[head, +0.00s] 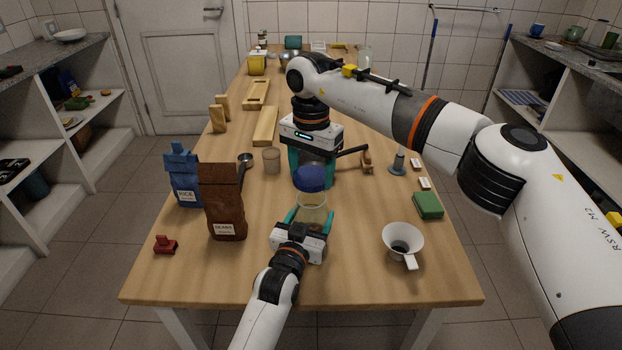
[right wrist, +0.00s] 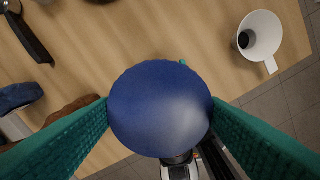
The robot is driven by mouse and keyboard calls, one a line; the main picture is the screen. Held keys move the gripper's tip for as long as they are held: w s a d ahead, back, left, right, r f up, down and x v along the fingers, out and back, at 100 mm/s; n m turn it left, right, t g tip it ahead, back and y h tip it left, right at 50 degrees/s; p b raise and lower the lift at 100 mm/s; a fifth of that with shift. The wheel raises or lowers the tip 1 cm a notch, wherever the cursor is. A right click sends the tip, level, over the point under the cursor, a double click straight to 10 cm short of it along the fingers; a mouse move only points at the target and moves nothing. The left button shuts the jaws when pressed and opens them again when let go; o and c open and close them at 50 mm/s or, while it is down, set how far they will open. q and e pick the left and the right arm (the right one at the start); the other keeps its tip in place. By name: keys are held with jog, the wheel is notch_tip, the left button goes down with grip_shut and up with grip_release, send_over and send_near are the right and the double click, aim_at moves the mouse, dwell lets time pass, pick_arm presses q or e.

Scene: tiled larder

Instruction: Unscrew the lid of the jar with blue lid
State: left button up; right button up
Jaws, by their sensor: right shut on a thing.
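The jar (head: 312,211) is clear glass with amber contents and stands upright near the middle of the table. Its blue lid (head: 310,180) is at the jar's top; it fills the middle of the right wrist view (right wrist: 160,112) and hides the jar there. I cannot tell whether the threads are still engaged. My right gripper (head: 311,172) reaches down from above, its teal fingers shut on opposite sides of the lid. My left gripper (head: 310,220) comes from the near side, its teal fingers on either side of the jar's body, seemingly shut on it.
A brown beans bag (head: 223,205) and blue rice bag (head: 184,178) stand left of the jar. A white funnel (head: 402,240) and green sponge (head: 427,205) are at right. A small cup (head: 271,160) stands behind left. The table's near edge is clear.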

pick_arm(q)
jog(key=o, duration=1.9)
jog(key=shift+o, duration=0.2)
jog(key=shift+s, duration=0.1)
